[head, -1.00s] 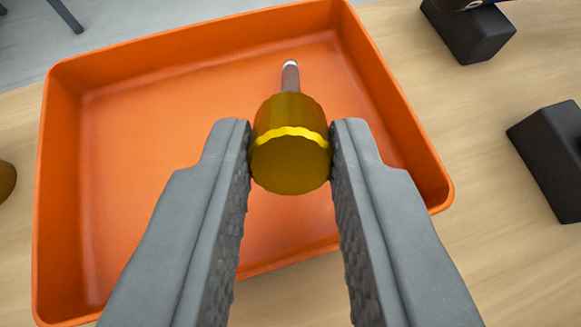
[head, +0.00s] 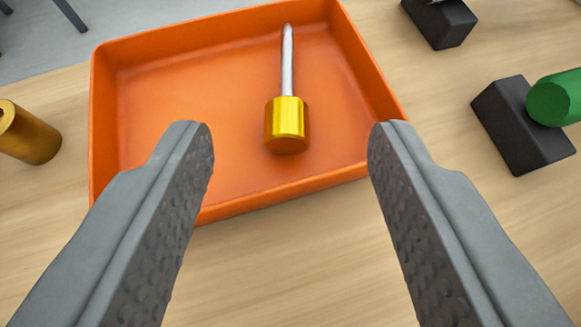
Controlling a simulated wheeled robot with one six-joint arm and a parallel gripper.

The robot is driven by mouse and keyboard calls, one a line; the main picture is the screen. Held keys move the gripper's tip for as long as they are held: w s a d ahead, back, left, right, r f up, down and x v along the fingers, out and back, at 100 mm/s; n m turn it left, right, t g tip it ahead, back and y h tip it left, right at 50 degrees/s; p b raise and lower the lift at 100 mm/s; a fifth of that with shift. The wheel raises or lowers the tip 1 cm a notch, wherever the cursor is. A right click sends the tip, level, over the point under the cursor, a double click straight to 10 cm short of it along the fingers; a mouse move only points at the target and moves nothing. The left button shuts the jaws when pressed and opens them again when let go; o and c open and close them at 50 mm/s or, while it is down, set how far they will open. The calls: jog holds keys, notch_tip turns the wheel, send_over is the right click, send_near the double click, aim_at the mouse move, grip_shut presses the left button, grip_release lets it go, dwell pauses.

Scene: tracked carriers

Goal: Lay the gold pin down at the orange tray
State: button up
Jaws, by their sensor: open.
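The gold pin (head: 287,118) has a thick gold head and a thinner silver shaft. It lies inside the orange tray (head: 138,137), right of the tray's middle, with the head toward me and the shaft pointing to the far wall. My gripper (head: 290,142) is open and empty. Its two grey fingers are spread wide on either side of the pin's head in the picture, clear of it. The left finger hides part of the tray's near left corner.
A gold cylinder (head: 28,135) lies on the wooden table left of the tray. A black block (head: 515,130) with a green cylinder (head: 555,98) on it stands at the right. Another black block (head: 440,22) is behind it. The table in front of the tray is clear.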

jog(key=v, duration=1.3)
jog(key=shift+s, duration=0.2)
jog(key=shift+r, duration=0.15)
jog(key=s+r+t, duration=0.2)
jog(key=s+r, duration=0.4)
jog(key=s, duration=1.1)
jog(key=s+d+r+t, duration=0.1)
jog(key=s+r+t, duration=0.2)
jog(key=s, duration=1.4)
notch_tip(320, 180, up, 3)
jog(key=shift+s+d+f, duration=0.1)
jog(key=shift+s+d, duration=0.15)
